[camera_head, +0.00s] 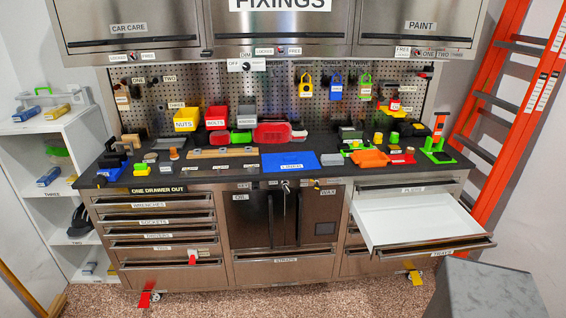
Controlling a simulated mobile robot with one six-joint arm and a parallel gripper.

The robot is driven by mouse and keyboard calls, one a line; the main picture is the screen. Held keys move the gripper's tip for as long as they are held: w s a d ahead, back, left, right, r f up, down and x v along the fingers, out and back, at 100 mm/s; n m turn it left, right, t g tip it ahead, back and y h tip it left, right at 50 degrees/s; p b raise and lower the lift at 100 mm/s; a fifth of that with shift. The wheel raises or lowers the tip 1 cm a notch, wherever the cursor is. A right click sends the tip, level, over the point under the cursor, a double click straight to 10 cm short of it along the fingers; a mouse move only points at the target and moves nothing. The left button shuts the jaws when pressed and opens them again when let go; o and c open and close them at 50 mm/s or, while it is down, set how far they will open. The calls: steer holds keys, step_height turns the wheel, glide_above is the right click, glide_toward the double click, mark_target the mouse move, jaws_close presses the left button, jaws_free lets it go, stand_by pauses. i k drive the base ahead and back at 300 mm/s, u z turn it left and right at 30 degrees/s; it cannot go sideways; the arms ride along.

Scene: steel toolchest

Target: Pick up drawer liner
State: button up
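A flat blue sheet (290,162), which looks like the drawer liner, lies on the dark worktop near the middle, close to its front edge. White lettering on it is too small to read surely. Nothing visible lies on top of it. My gripper is not in view, so its state and its distance from the sheet do not show.
An open, empty white drawer (412,219) sticks out at the right, below the worktop (225,174). An orange block (370,158) and a wooden strip (221,152) lie near the sheet. An orange ladder (497,95) stands at the right.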

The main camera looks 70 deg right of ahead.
mark_target(288, 162)
steer(key=z, duration=0.05)
steer(key=i, duration=1.45)
steer(key=u, duration=0.55)
steer(key=k, duration=0.1)
steer(key=z, duration=2.45)
steer(key=k, duration=0.5)
steer(key=z, duration=0.1)
